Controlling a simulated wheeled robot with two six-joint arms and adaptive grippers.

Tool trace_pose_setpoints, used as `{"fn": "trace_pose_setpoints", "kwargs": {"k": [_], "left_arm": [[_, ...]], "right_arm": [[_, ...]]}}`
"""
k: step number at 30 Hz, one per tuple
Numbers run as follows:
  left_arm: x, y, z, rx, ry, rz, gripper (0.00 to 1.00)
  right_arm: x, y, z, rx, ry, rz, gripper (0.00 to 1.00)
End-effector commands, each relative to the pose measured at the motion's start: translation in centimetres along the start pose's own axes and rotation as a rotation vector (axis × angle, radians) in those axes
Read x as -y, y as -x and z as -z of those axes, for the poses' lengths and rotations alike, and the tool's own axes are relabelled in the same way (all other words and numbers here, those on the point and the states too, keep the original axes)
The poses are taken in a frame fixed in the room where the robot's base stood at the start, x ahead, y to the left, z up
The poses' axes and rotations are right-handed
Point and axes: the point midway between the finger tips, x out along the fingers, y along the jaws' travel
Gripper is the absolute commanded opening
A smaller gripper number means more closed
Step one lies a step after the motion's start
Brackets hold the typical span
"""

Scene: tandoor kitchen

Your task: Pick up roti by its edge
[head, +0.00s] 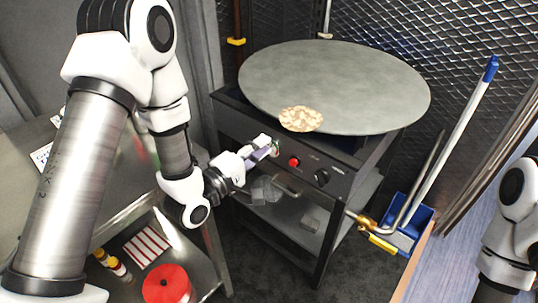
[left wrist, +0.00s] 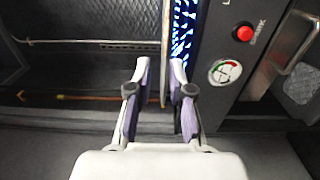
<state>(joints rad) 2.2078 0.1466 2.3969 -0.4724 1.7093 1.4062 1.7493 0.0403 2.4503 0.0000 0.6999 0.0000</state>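The roti (head: 301,118) is a pale, brown-spotted flat round lying at the front edge of the big grey griddle (head: 345,75). My left gripper (head: 268,147) is in front of the stove's front panel, below and left of the roti, and apart from it. In the left wrist view its two fingers (left wrist: 160,66) are parted, with nothing gripped. A thin tan upright edge (left wrist: 165,45) shows beyond and between the fingertips; I cannot tell whether it is the griddle rim or the roti. My right gripper is out of view.
Blue flames (left wrist: 183,30) show beside the thin edge. A metal side table (head: 120,180) stands left; a blue dustpan (head: 408,228) stands right.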

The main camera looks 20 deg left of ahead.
Motion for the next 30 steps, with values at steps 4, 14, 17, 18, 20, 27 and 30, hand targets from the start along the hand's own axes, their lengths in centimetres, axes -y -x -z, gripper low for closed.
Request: {"fn": "trace_pose_setpoints", "kwargs": {"k": [4, 14, 17, 18, 20, 27, 30], "left_arm": [[1.1, -0.2, 0.1, -0.001, 0.000, 0.004, 0.20], [0.9, -4.8, 0.0, 0.000, -0.004, 0.003, 0.20], [0.9, -6.6, 0.0, 0.000, -0.004, 0.002, 0.20], [0.9, -7.2, 0.0, -0.001, -0.003, 0.003, 0.20], [0.8, -8.1, 0.0, 0.000, -0.002, 0.003, 0.20], [1.0, -10.0, 0.1, -0.002, -0.001, 0.004, 0.20], [1.0, -10.1, 0.1, -0.002, -0.001, 0.005, 0.20]], "right_arm": [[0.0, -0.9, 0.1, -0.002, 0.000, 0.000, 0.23], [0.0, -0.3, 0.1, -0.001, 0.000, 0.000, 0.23], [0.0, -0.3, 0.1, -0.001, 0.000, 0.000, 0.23], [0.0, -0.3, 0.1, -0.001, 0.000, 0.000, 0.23], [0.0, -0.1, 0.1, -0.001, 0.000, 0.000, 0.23], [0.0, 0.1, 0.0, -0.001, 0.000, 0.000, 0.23], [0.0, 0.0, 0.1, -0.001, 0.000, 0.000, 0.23]]}}
